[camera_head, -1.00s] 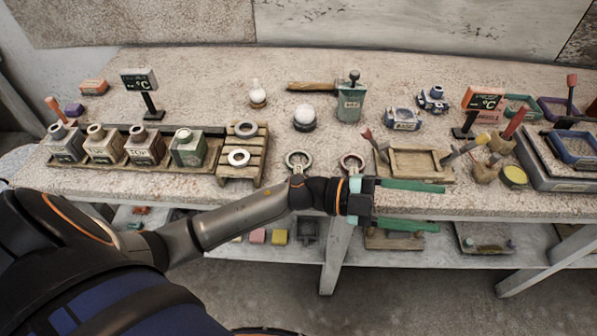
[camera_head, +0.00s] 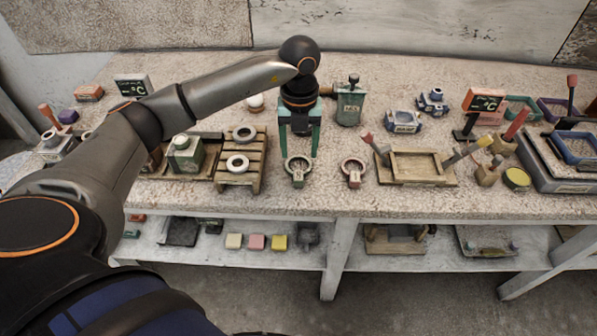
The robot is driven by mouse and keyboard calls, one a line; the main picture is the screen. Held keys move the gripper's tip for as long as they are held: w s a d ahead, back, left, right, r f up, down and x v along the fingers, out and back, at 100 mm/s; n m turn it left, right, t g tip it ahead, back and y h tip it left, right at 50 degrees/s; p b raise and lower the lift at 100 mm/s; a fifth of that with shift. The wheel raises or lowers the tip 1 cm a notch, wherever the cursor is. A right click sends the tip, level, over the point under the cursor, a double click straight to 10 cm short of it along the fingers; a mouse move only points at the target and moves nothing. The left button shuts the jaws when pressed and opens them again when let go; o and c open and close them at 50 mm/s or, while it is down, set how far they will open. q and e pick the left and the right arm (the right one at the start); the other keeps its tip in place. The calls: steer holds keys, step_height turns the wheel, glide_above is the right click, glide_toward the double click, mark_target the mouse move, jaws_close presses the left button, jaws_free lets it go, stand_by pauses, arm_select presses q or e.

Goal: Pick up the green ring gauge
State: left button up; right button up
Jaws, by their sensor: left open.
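The green ring gauge (camera_head: 298,179) lies flat on the table near the front edge, with its short handle pointing toward the front. My left gripper (camera_head: 299,154) points down with two green fingers apart. Its fingertips are right at the far side of the ring in the picture, one toward each side. Nothing is held between them. I cannot tell how high the tips are above the table. My right gripper does not show.
A reddish ring gauge (camera_head: 354,181) lies just right of the green one. A small wooden pallet (camera_head: 238,180) with two pale rings stands to the left. A wooden tray (camera_head: 417,182) is farther right. A green box (camera_head: 349,108) stands behind. The table's front edge is close.

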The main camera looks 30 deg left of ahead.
mark_target(298, 175)
arm_select(q)
step_height(298, 175, down, 9)
steer(key=shift+r+p, duration=0.15)
steer(key=shift+p, duration=0.4)
jaws_close()
stand_by(0.3)
